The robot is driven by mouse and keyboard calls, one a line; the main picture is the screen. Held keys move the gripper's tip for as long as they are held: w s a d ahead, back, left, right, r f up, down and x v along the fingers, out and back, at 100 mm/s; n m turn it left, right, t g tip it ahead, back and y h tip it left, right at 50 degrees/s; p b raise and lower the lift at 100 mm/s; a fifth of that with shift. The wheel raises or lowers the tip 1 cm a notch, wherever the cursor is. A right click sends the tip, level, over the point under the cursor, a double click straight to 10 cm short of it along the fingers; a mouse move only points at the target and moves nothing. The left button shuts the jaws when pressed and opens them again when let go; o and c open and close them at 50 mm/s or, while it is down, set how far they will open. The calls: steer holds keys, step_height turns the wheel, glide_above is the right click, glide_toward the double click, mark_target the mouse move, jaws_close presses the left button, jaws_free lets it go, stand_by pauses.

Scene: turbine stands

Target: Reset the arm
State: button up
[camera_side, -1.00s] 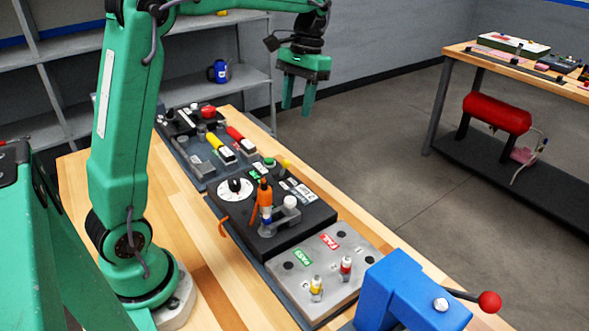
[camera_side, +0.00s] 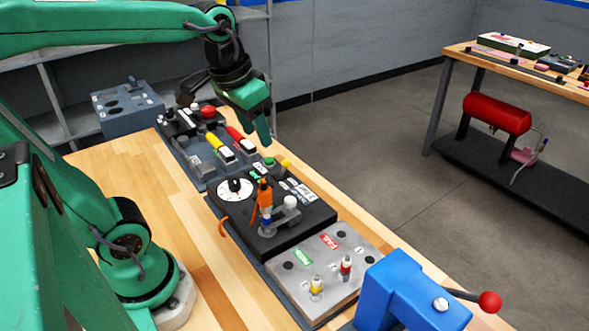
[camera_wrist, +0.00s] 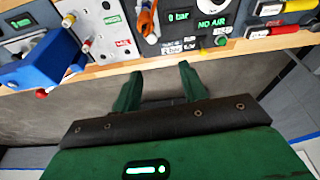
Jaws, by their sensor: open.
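My green gripper (camera_side: 262,128) hangs in the air past the far long edge of the workbench in the side view, beyond the red and yellow handled parts. In the wrist view my gripper (camera_wrist: 158,78) shows two green fingers spread apart with nothing between them. It is open and empty. The black gauge panel (camera_side: 300,205) with a white dial sits mid-bench; in the wrist view its display reads "0 bar" and "NO AIR" (camera_wrist: 212,24). The grey PASS/FAIL plate (camera_side: 320,285) carries a yellow and a red fitting upright.
A blue vise (camera_side: 405,290) with a red-knobbed lever stands at the near bench end. A grey-blue box with holes (camera_side: 125,105) is at the far end. A second table (camera_side: 510,62) with a red tank (camera_side: 497,113) stands at right. The floor between is clear.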

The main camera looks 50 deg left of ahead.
steer(key=s+d+f+t, duration=0.1)
steer(key=s+f+t, duration=0.1)
steer(key=s, duration=0.3)
steer(key=shift+d+f+m, duration=0.2)
steer(key=shift+f+m, duration=0.1)
steer(key=shift+f, duration=0.35)
